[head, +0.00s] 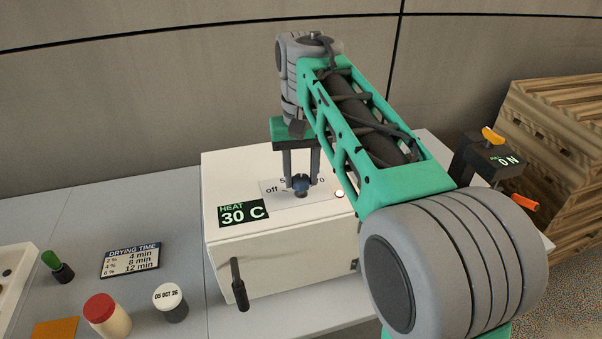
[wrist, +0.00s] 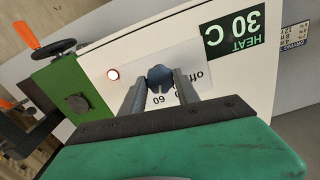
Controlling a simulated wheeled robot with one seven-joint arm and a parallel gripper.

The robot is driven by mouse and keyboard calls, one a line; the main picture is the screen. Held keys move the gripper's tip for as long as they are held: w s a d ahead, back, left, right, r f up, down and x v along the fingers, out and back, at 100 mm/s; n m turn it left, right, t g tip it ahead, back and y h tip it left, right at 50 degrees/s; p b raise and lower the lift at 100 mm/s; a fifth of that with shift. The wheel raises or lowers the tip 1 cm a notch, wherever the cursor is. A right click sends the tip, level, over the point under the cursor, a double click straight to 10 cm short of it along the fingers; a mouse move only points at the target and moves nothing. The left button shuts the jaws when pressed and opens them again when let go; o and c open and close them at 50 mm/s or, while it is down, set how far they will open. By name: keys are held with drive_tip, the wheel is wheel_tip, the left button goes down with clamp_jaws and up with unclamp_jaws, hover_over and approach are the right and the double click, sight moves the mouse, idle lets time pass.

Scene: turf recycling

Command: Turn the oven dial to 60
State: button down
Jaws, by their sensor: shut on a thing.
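The white oven (head: 285,255) stands on the grey bench. Its small dark blue dial (head: 301,184) is on the top face, on a pale label plate with "off" to its left. The dial also shows in the wrist view (wrist: 159,76), where "off" and "60" are readable beside it. My gripper (head: 301,182) points down from above, its two fingers shut on the dial; they flank it in the wrist view (wrist: 160,88). A "HEAT 30 C" display (head: 243,212) is on the oven's top. A small red-rimmed lamp (head: 339,194) glows right of the dial.
A dark handle (head: 239,284) sticks out from the oven front. A drying time card (head: 131,261), a red-capped jar (head: 107,315) and a dated jar (head: 170,302) stand to the left. A device marked "ON" (head: 492,158) and wooden crates (head: 553,130) are at the right.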

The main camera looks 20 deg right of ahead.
sight(301, 179)
drive_tip(key=c, duration=0.9)
unclamp_jaws()
wheel_tip(301, 179, up, 8)
drive_tip(key=shift+f+p, duration=0.1)
drive_tip(key=shift+p, duration=1)
